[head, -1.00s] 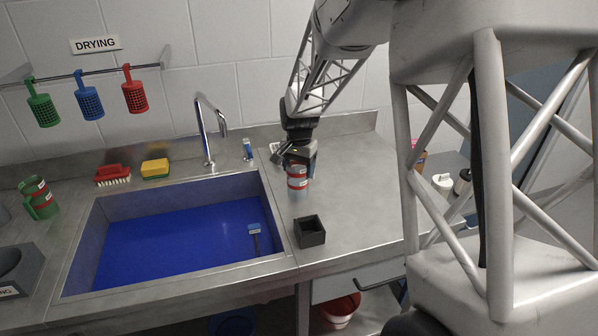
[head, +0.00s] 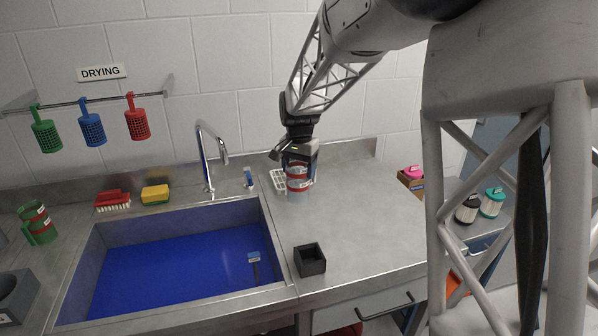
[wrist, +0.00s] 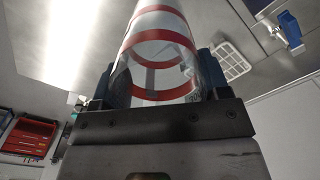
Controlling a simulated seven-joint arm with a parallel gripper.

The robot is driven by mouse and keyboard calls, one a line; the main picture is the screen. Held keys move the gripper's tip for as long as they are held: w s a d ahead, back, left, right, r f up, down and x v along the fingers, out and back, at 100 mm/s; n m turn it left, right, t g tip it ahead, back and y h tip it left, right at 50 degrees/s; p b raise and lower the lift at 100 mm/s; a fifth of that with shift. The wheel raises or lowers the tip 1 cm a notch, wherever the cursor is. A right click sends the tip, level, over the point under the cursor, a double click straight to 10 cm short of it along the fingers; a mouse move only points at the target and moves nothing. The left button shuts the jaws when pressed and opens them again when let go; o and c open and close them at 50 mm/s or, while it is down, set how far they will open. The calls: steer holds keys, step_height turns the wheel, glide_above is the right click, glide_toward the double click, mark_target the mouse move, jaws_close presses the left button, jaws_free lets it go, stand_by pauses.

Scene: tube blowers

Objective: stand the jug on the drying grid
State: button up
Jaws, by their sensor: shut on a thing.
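The jug (head: 298,183) is a clear cylinder with red bands. My gripper (head: 299,160) is shut around it, over the counter to the right of the sink. In the wrist view, the jug (wrist: 158,50) sits between the two fingers of my gripper (wrist: 155,90). Whether its base touches the counter is unclear. The white drying grid (head: 278,180) lies just left of the jug, partly hidden behind it and my gripper. The grid (wrist: 232,60) also shows in the wrist view, right of the jug and apart from it.
A blue-handled item (head: 248,177) stands left of the grid, near the tap (head: 207,160). A black open box (head: 309,260) stands at the counter's front, beside the sink (head: 180,262). The counter right of the jug is clear. A green jug (head: 38,223) stands far left.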

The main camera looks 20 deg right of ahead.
steer(key=shift+w, duration=0.1)
stand_by(0.4)
steer(key=w+d+f+m, duration=0.2)
steer(key=w+m, duration=0.3)
steer(key=w, duration=0.2)
steer(key=shift+d, duration=0.3)
steer(key=shift+w, duration=0.1)
steer(key=w+d+f, duration=0.1)
steer(key=w, duration=1.5)
steer(key=shift+d+f, duration=0.25)
steer(key=shift+f, duration=0.05)
steer(key=shift+s, duration=0.1)
steer(key=shift+f, duration=1.75)
steer(key=shift+f, duration=0.15)
steer(key=o, duration=1)
